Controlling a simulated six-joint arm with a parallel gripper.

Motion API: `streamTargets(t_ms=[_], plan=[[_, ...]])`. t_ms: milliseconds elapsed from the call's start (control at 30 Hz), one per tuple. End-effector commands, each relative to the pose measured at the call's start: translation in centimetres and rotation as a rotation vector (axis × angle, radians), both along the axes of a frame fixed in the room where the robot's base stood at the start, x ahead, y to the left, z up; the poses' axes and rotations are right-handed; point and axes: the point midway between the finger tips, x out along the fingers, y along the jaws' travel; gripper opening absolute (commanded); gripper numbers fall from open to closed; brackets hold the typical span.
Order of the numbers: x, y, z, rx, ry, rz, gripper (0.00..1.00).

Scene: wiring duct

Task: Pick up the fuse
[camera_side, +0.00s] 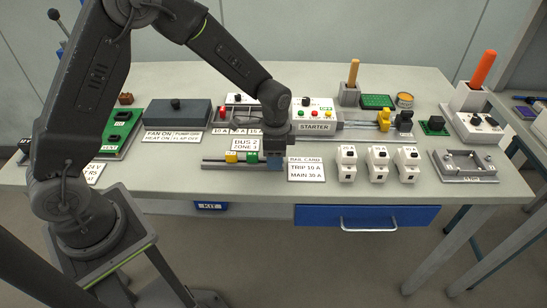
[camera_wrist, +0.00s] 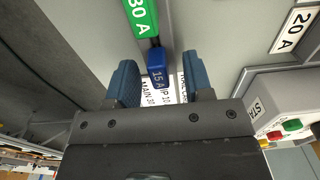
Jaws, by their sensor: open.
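A blue fuse block marked 15 A (camera_wrist: 156,70) shows in the wrist view between my two blue fingertips, with a visible gap to each. A green block marked 30 A (camera_wrist: 140,17) is beside it; in the side view this green block (camera_side: 252,158) and a yellow block (camera_side: 232,157) stand on a grey rail (camera_side: 214,164). My gripper (camera_wrist: 160,84) is open and holds nothing. In the side view my gripper (camera_side: 275,162) points down at the right part of the rail and covers the blue block there. How deep the fingers reach around it I cannot tell.
A white label card (camera_side: 306,169) lies right of the rail, with several white socket blocks (camera_side: 378,163) beyond it. The starter box (camera_side: 315,112) stands close behind my gripper. A dark box (camera_side: 178,112) is at the left. The table's front edge is near.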

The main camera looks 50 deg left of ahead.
Motion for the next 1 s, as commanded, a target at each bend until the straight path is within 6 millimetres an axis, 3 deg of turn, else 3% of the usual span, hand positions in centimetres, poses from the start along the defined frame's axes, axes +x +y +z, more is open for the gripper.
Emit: streamTargets(t_ms=[167, 667, 1000], plan=[[0.00, 0.00, -0.02, 0.000, 0.000, 0.000, 0.47], [0.00, 0.00, 0.01, 0.000, 0.000, 0.000, 0.00], [0.02, -0.01, 0.18, 0.000, -0.001, 0.000, 0.00]])
